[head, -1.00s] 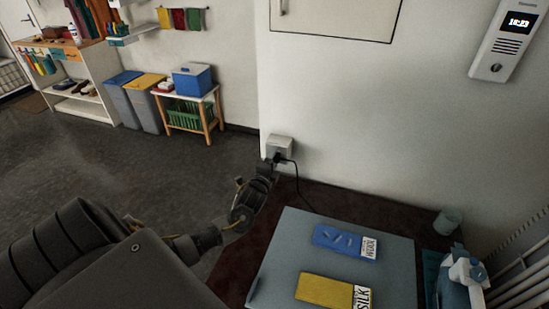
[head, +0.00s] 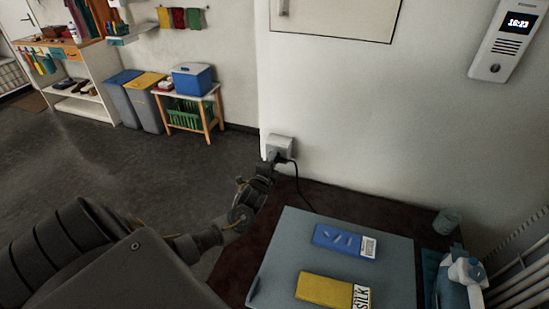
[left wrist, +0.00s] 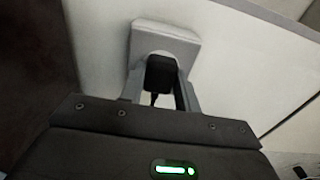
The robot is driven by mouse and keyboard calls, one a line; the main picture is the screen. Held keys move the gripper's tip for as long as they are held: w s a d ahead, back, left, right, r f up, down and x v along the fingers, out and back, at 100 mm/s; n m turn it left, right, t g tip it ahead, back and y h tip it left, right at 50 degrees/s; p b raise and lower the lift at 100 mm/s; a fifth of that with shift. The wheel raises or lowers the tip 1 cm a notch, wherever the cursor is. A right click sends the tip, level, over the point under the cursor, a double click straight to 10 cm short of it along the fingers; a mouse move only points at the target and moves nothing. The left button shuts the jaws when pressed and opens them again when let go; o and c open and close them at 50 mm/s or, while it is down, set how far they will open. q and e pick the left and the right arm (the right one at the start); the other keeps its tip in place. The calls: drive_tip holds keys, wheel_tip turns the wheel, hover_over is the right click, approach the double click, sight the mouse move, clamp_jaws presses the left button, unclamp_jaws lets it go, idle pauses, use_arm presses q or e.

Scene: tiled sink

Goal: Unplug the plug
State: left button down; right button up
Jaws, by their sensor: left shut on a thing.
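A white wall socket box (head: 279,145) sits on the wall near its left edge, above the dark red surface. The black plug (left wrist: 160,74) is at the socket's face in the left wrist view, where the white socket (left wrist: 166,38) shows behind it. My left gripper (head: 270,164) is shut on the plug, with a finger on each side of it. A black cord (head: 299,188) hangs from the plug and runs down to the surface. I cannot tell whether the plug's pins are inside the socket. My right gripper is not in view.
A grey board (head: 283,244) with a blue packet (head: 337,239) and a yellow packet (head: 322,290) lies right of my left arm. A blue jug (head: 462,280) and a cup (head: 446,222) stand at the right. Open floor lies to the left.

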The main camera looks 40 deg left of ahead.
use_arm(q)
drive_tip(key=p+v, duration=0.4)
drive_tip(key=v, duration=0.2)
idle(1.0)
idle(0.6)
drive_tip(key=s+d+r+m+h, duration=0.2)
drive_tip(key=s+d+r+h, duration=0.1)
drive_tip(key=d+r, duration=0.7)
drive_tip(key=s+d+r+m+t+h, duration=0.1)
drive_tip(key=s+d+r, duration=0.4)
drive_tip(key=d+r, duration=0.5)
drive_tip(key=shift+d+m+h, duration=0.4)
drive_tip(key=shift+d+h, duration=0.5)
drive_tip(key=shift+d, duration=0.25)
